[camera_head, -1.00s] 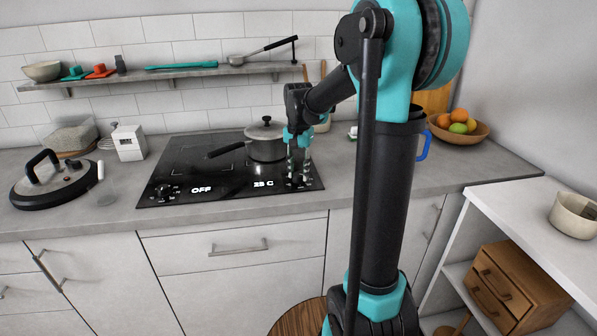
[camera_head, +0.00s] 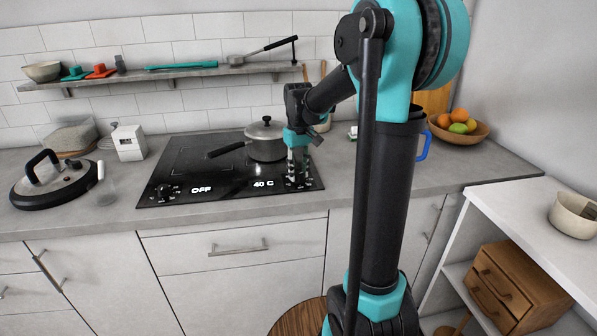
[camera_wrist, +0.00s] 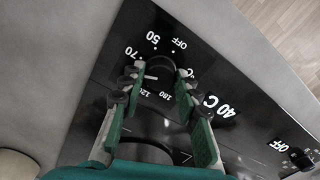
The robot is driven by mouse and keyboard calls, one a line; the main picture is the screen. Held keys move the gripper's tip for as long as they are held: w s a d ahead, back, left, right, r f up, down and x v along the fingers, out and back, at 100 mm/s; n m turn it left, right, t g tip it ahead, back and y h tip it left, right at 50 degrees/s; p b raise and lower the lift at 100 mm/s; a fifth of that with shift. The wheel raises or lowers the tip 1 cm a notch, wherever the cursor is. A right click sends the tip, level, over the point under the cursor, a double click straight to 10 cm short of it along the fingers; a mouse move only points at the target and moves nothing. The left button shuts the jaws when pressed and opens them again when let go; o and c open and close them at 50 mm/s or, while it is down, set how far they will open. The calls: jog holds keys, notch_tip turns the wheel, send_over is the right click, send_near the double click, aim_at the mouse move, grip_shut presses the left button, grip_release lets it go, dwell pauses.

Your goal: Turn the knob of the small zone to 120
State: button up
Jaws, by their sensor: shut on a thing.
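The black cooktop (camera_head: 225,165) has a knob at each front corner. My gripper (camera_head: 297,180) points down over the right knob. In the wrist view, my fingers (camera_wrist: 158,78) are closed around that dark knob (camera_wrist: 160,65), one on each side. White dial marks around it read OFF, 50, 70, 120 and 180. A pale pointer line shows on the knob between the fingers. The display beside it (camera_head: 263,184) reads 40 C, also in the wrist view (camera_wrist: 224,106). The left display (camera_head: 201,190) reads OFF, beside the left knob (camera_head: 164,191).
A lidded pot (camera_head: 267,147) stands on the cooktop close to my gripper, its handle pointing left. A large lid (camera_head: 52,184) and a white timer-like box (camera_head: 129,142) lie to the left. A shelf (camera_head: 160,75) with utensils runs above. A fruit bowl (camera_head: 480,131) stands at the right.

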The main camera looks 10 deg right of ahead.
aim_at(299, 174)
jog(key=n, duration=1.3)
jog(key=shift+n, duration=0.3)
dwell(0.4)
jog(key=o, duration=1.2)
jog(key=shift+c, duration=0.2)
notch_tip(299, 174, up, 12)
